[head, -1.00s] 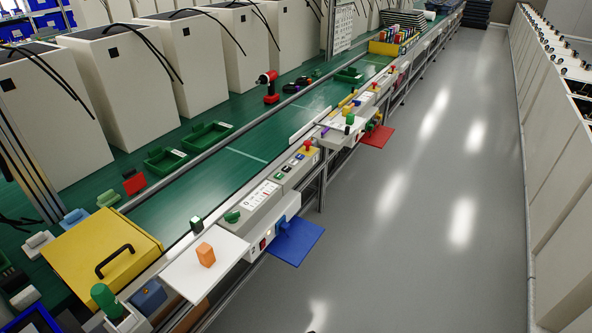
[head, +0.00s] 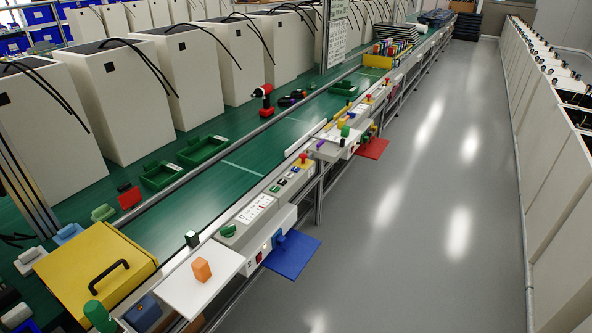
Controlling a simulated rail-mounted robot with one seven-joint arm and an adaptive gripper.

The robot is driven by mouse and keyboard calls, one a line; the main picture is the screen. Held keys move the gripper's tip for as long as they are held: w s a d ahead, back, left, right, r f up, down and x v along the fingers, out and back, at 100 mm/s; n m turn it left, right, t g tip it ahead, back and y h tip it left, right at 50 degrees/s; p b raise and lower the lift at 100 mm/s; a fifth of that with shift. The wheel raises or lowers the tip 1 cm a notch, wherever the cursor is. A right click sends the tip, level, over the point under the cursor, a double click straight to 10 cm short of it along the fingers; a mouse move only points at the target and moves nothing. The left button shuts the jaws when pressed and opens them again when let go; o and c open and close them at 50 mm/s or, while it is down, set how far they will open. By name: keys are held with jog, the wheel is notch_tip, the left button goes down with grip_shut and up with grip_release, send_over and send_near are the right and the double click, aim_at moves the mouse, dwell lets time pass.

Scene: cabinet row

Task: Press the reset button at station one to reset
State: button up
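My gripper is not in view. The nearer station has a grey control box (head: 236,232) on the bench's front rail, with a green knob (head: 228,231) and a white label (head: 256,208). Beyond it is a row of small buttons (head: 283,181), then a red mushroom button (head: 303,157) on a yellow base. Below the box, a white housing (head: 283,222) carries a small red switch (head: 258,258). The button markings are too small to read, so I cannot tell which is the reset button. No station number is readable.
A white shelf (head: 188,297) with an orange block (head: 202,269) and a blue plate (head: 293,257) jut into the aisle. A yellow box (head: 70,262) stands at left. A red plate (head: 372,149) juts out farther along. The grey floor (head: 400,260) is clear.

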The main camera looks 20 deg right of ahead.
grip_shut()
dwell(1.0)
